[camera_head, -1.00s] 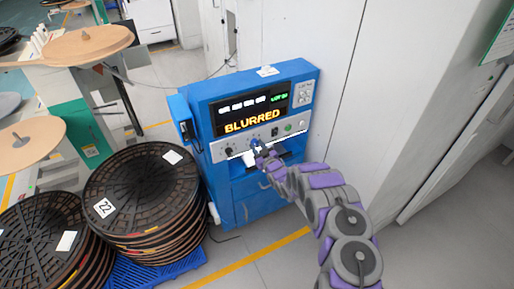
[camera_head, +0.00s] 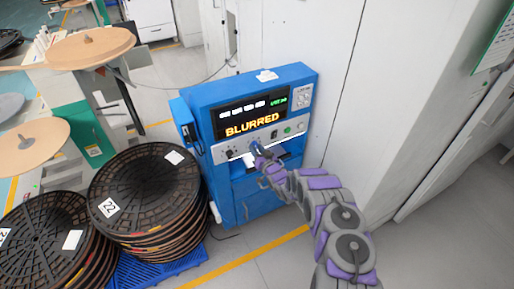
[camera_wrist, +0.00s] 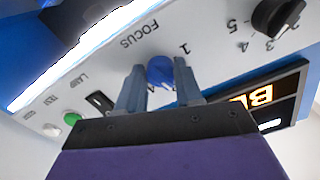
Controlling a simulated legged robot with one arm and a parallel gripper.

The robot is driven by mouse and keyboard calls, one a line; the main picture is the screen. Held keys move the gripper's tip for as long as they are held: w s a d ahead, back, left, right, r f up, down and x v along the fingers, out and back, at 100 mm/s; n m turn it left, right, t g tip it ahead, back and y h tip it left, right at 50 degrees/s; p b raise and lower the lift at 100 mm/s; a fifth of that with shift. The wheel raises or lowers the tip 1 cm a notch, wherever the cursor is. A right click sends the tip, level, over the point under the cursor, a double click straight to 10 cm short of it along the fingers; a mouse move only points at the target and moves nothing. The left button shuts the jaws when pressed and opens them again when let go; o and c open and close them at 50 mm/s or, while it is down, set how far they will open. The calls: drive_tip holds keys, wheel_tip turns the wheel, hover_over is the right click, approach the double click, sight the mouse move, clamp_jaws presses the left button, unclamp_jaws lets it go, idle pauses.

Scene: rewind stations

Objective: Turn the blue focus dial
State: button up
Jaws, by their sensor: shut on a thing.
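The blue focus dial (camera_wrist: 161,71) is on a light grey control panel, with the word FOCUS and numbers printed around it in the wrist view. My gripper (camera_wrist: 160,82) has one finger on each side of the dial and is shut on it. In the head view my gripper (camera_head: 257,150) is at the front panel of the blue machine (camera_head: 240,197) and mostly hides the dial. The machine's screen (camera_head: 250,116) reads BLURRED in orange letters.
A black knob (camera_wrist: 278,17) is beside the dial on the panel. A green button (camera_wrist: 71,117) and a black switch (camera_wrist: 100,102) are on the other side. Stacked black reels (camera_head: 145,190) stand left of the machine; a white cabinet (camera_head: 400,90) stands right.

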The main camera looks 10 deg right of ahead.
drive_tip(key=shift+r+m+p, duration=0.15)
drive_tip(key=shift+m+p, duration=0.25)
drive_tip(key=shift+m, duration=1)
drive_tip(key=shift+d, duration=0.1)
drive_tip(key=o, duration=1)
drive_tip(key=shift+o, duration=0.2)
drive_tip(key=p+v, duration=0.2)
drive_tip(key=v, duration=1.5)
drive_tip(key=shift+s, duration=0.15)
drive_tip(key=shift+d, duration=0.1)
